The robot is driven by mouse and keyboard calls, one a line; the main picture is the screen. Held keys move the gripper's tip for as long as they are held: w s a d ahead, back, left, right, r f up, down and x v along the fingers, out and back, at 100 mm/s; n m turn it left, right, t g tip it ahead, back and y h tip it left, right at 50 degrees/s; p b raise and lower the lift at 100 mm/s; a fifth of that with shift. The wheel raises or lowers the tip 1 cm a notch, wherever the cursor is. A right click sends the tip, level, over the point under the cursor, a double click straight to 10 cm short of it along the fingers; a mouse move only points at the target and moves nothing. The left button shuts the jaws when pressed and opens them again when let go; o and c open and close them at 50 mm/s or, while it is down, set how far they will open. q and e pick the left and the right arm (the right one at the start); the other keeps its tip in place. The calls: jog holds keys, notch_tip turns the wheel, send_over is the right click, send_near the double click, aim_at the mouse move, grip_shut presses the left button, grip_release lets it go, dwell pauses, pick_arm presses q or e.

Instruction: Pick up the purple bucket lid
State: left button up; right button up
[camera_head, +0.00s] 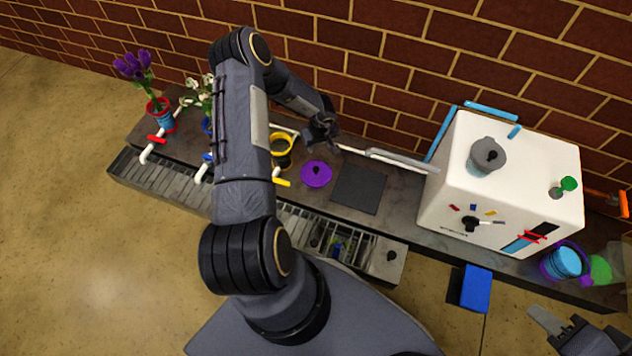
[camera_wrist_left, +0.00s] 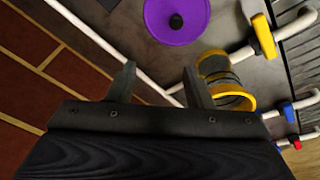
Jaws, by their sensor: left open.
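The purple bucket lid (camera_head: 316,174) lies flat on the dark counter, a round disc with a black knob in its middle. It also shows at the top of the left wrist view (camera_wrist_left: 178,20). My left gripper (camera_head: 325,130) is above the counter, behind the lid and nearer the brick wall, apart from it. In the left wrist view its two fingers (camera_wrist_left: 158,85) are spread with nothing held between them. My right gripper (camera_head: 562,330) is only partly in view at the bottom right, far from the lid; its jaw state is unclear.
A yellow-rimmed bucket (camera_head: 281,150) stands left of the lid, close to my left fingers. A dark square plate (camera_head: 359,189) lies right of the lid. White pipes with a yellow handle (camera_wrist_left: 264,36) run nearby. A white box machine (camera_head: 500,180) stands right.

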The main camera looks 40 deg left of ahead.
pick_arm(q)
jog(key=g+b, duration=0.1)
jog(key=b, duration=0.1)
send_over(316, 168)
jog(key=f, duration=0.6)
jog(key=shift+s+d+f, duration=0.1)
jog(key=shift+d+f, duration=0.1)
jog(key=shift+d, duration=0.05)
notch_tip(316, 168, down, 5)
jog(key=b, duration=0.3)
jog(key=shift+a+f, duration=0.15)
jog(key=shift+f, duration=0.05)
jog(key=shift+r, duration=0.1)
grip_shut()
